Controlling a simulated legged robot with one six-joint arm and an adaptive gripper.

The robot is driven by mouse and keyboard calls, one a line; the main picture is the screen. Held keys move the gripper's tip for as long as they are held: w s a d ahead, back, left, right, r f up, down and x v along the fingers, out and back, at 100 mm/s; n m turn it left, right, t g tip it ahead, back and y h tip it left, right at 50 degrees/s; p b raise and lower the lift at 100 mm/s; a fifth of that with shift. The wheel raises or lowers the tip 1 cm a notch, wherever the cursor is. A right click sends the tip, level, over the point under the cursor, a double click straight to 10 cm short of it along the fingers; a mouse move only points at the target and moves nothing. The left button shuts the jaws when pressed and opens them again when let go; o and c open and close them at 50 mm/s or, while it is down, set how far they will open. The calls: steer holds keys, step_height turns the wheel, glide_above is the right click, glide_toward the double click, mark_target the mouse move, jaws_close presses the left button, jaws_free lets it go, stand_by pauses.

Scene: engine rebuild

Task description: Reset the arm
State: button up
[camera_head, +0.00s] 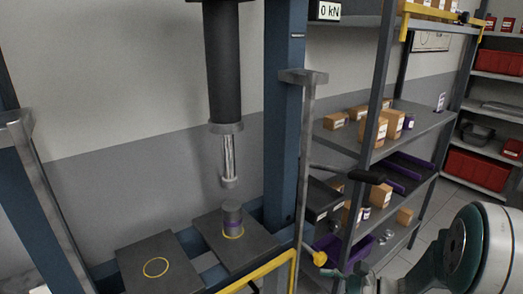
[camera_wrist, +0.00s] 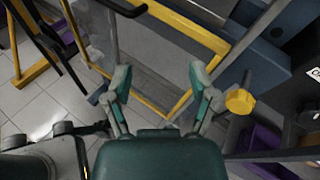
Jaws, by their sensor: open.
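My gripper (camera_wrist: 160,78) shows in the wrist view with its two green and grey fingers spread apart and nothing between them. A yellow frame (camera_wrist: 172,104) lies beyond the fingertips, with floor tiles behind it. In the head view part of my arm (camera_head: 470,250) shows at the lower right, to the right of the press.
Shelves with boxes (camera_head: 372,128) are at the right.

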steer(key=s+a+r+n+g+h, duration=0.2)
steer(key=s+a+r+n+g, duration=0.2)
steer(key=s+n, duration=0.2)
steer(key=s+d+r+n+t+h, duration=0.3)
steer(key=s+r+n+h, duration=0.6)
steer(key=n, duration=0.5)
steer(key=s+d+h, duration=0.1)
steer(key=s+h, duration=0.1)
steer(key=shift+r+h, duration=0.2)
steer(key=shift+h, duration=0.2)
steer(key=shift+c, duration=1.1)
steer(key=shift+a, duration=0.15)
